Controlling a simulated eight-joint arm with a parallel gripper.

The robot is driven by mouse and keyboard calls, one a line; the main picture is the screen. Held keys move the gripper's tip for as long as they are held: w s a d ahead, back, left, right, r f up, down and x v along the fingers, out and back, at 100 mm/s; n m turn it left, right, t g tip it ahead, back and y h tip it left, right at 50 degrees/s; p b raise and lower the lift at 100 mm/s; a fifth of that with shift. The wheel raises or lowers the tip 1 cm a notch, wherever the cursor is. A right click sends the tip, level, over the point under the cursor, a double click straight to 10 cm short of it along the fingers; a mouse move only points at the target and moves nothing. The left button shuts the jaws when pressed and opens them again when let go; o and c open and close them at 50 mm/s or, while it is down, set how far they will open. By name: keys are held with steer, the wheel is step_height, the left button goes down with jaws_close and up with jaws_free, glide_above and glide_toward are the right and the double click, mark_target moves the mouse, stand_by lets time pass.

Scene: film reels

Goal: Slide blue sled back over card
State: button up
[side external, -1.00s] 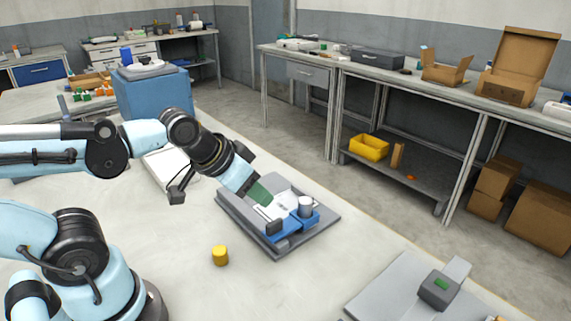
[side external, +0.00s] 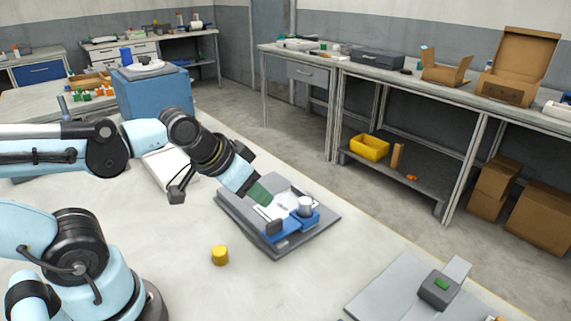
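The blue sled (side external: 295,229) sits on a grey base plate (side external: 325,226) in the middle of the table, toward its front corner. A white and grey cylinder (side external: 305,206) stands on the sled. A white card (side external: 284,201) lies on the plate behind the sled, partly hidden by my gripper. My gripper (side external: 271,223) reaches down to the sled from the upper left. A dark fingertip is at the sled's left part. The fingers are small and partly hidden, so I cannot tell whether they are open or shut on it.
A yellow cylinder (side external: 220,255) stands on the table left of the base plate. A grey plate with a dark block (side external: 439,289) lies at the lower right. A white tray (side external: 170,168) lies behind my arm. The table between the two plates is clear.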

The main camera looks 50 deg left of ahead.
mark_target(274, 222)
stand_by(0.4)
steer(key=w+d+r+g, duration=0.1)
steer(key=w+r+g, duration=0.3)
steer(key=g, duration=0.3)
steer(key=shift+s+f, duration=0.1)
steer(key=shift+f, duration=6.05)
jaws_close()
